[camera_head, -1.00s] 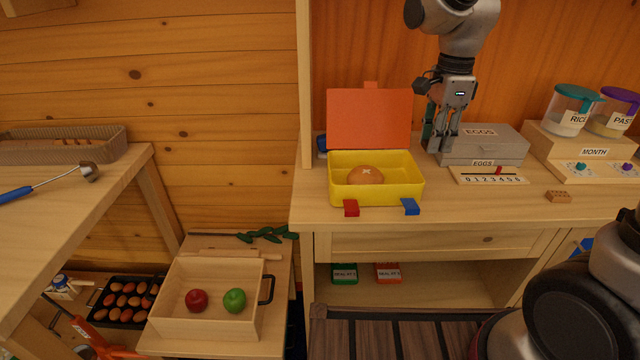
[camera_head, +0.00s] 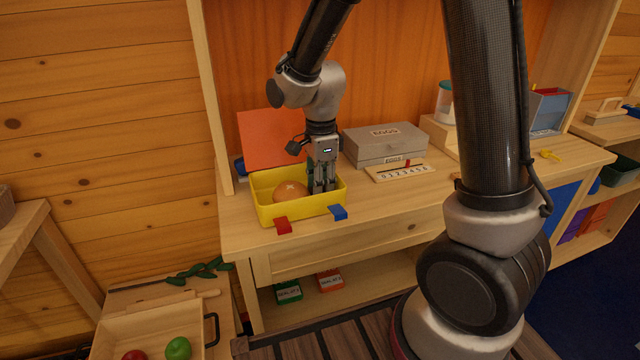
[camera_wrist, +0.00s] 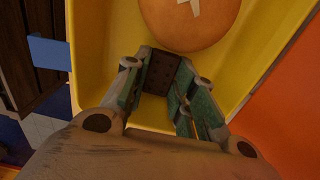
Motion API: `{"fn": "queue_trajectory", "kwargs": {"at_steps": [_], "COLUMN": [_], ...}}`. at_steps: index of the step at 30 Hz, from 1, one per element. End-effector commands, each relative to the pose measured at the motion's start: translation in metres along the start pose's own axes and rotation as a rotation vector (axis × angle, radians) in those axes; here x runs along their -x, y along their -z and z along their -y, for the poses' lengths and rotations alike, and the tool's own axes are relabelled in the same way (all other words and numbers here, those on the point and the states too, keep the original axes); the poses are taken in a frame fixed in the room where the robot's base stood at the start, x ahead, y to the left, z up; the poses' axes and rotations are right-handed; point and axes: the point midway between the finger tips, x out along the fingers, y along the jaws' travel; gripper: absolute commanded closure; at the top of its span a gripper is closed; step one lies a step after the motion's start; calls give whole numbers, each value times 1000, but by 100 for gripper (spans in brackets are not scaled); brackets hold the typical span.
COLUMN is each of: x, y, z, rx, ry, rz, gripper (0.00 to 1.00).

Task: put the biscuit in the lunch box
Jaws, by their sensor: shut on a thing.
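The yellow lunch box (camera_head: 300,211) stands on the wooden counter with its orange lid (camera_head: 270,138) raised at the back. A round bun with a pale cross (camera_head: 289,190) lies inside; it also shows in the wrist view (camera_wrist: 190,25). My gripper (camera_head: 323,188) points down into the right part of the box, beside the bun. In the wrist view, my gripper (camera_wrist: 158,95) is shut on the dark brown, dotted biscuit (camera_wrist: 160,72), with the yellow floor close below. Whether the biscuit touches the floor cannot be told. My fingers hide it in the head view.
A red latch (camera_head: 283,226) and a blue latch (camera_head: 338,212) stick out at the box's front. A grey egg box (camera_head: 385,145) and a number strip (camera_head: 402,171) are to the right. The counter in front of the strip is clear.

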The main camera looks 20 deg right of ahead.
Motion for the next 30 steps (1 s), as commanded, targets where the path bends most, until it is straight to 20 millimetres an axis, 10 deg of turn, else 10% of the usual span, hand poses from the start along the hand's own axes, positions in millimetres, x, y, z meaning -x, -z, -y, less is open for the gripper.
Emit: {"fn": "queue_trajectory", "kwargs": {"at_steps": [9,14,30], "x": [-2,-2,33], "y": [0,0,0], "z": [0,0,1], "rx": [0,0,0], "ry": [0,1,7], "rz": [0,0,2], "gripper": [84,52,52]}}
